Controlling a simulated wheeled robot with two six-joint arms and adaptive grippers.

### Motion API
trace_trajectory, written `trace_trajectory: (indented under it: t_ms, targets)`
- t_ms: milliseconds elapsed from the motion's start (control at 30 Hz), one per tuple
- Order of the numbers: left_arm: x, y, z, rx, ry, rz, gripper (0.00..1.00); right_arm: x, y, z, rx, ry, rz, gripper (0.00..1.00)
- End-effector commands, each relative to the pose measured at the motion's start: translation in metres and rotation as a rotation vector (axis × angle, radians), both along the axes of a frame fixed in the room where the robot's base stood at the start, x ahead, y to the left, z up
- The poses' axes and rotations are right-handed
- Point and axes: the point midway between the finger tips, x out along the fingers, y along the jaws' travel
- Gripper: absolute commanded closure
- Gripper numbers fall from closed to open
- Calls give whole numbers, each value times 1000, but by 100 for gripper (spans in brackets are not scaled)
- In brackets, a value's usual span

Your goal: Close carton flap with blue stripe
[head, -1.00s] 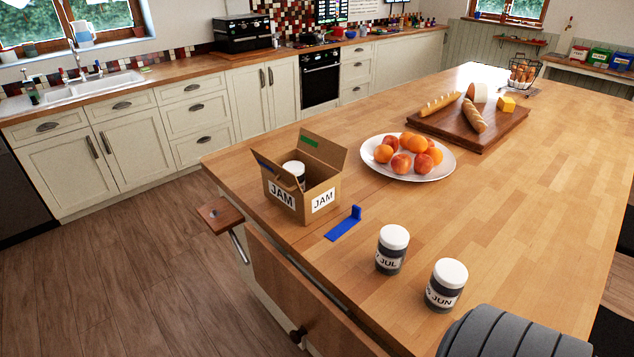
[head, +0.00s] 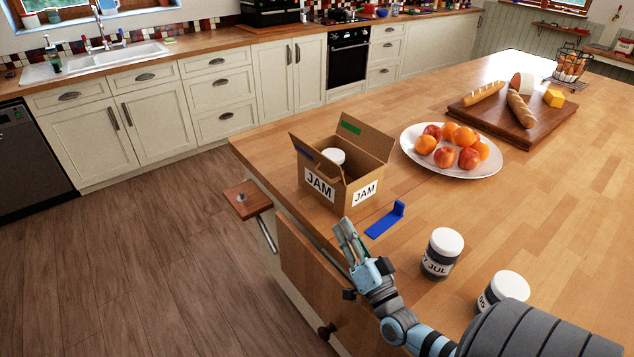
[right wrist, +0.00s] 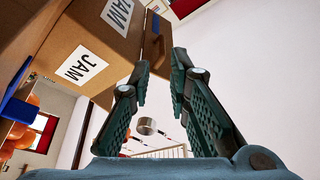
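The open cardboard carton (head: 332,200) stands upright on the island, with JAM labels on its two visible sides and a lidded jar (head: 333,158) inside. Its flap with the blue stripe (head: 304,153) sticks up and outward at the left. The flap with the green stripe (head: 351,128) stands up at the back. My right gripper (head: 346,230) is open and empty, in front of the carton near the island's edge and apart from it. In the right wrist view its fingers (right wrist: 163,75) are spread, with the carton (right wrist: 95,45) at the upper left. My left gripper is not in view.
A blue L-shaped piece (head: 385,221) lies right of the carton. Jars marked JUL (head: 441,255) and JUN (head: 502,290) stand near my right arm. A fruit plate (head: 490,170) and a bread board (head: 470,112) are farther back. A wooden block (head: 247,200) juts out left of the island.

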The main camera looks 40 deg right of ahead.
Motion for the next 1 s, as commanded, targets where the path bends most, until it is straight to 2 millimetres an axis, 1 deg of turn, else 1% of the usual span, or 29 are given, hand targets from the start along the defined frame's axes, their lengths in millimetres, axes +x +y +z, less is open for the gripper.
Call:
trace_trajectory:
  t_ms: [67, 167, 267, 400, 500, 600, 733, 833, 1000]
  targets:
    - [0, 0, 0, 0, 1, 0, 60, 2, -4, 3, -1, -7, -7, 83]
    - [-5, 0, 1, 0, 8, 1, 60, 14, -8, 7, 0, -7, -12, 83]
    - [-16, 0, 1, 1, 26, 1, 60, 34, -14, 13, -1, -9, -13, 83]
    - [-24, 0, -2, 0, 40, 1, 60, 72, -22, 24, 0, -8, -12, 83]
    - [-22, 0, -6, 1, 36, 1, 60, 96, -27, 30, -3, -7, -11, 83]
    - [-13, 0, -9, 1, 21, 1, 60, 113, -30, 35, -1, -6, -9, 83]
    - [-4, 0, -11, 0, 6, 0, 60, 126, -33, 39, -2, -4, -8, 83]
    - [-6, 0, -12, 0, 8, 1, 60, 131, -34, 40, -1, -1, -8, 83]
    - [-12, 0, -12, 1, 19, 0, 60, 131, -34, 41, -1, -1, -7, 83]
